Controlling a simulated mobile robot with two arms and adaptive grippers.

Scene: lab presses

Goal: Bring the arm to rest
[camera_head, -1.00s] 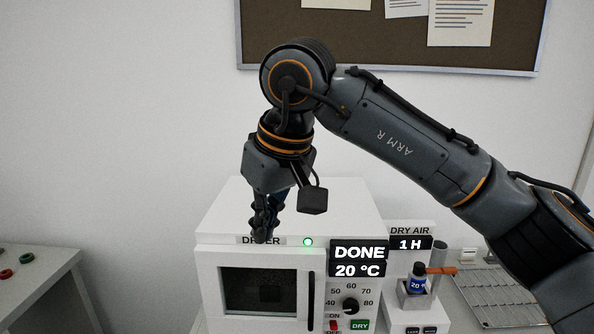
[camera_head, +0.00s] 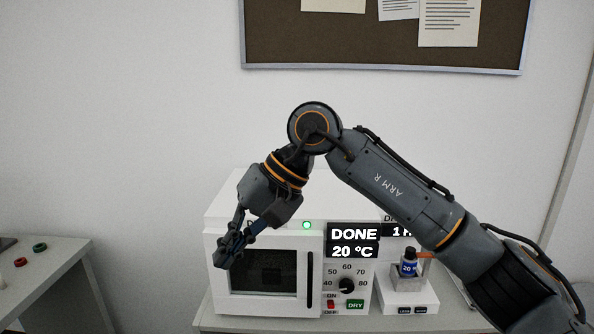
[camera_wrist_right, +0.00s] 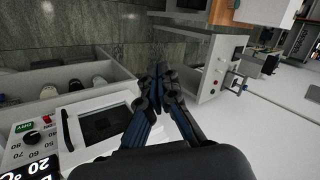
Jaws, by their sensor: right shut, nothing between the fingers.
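My right arm (camera_head: 390,185), marked ARM R, comes in from the right in the head view. Its right gripper (camera_head: 226,260) points down and left, in front of the upper left part of the white dryer (camera_head: 222,300). The fingers are shut with nothing between them. In the right wrist view the gripper (camera_wrist_right: 158,72) also shows with its fingertips together, and the dryer door is at the lower left. I cannot tell the exact gap between fingers and dryer. My left gripper is not in view.
The dryer display (camera_head: 352,242) reads DONE 20 °C and a green light is lit. A small bottle with a blue label (camera_head: 409,264) stands in the white dry-air unit (camera_head: 402,297) at right. Another table (camera_head: 40,280) is at left, with floor between.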

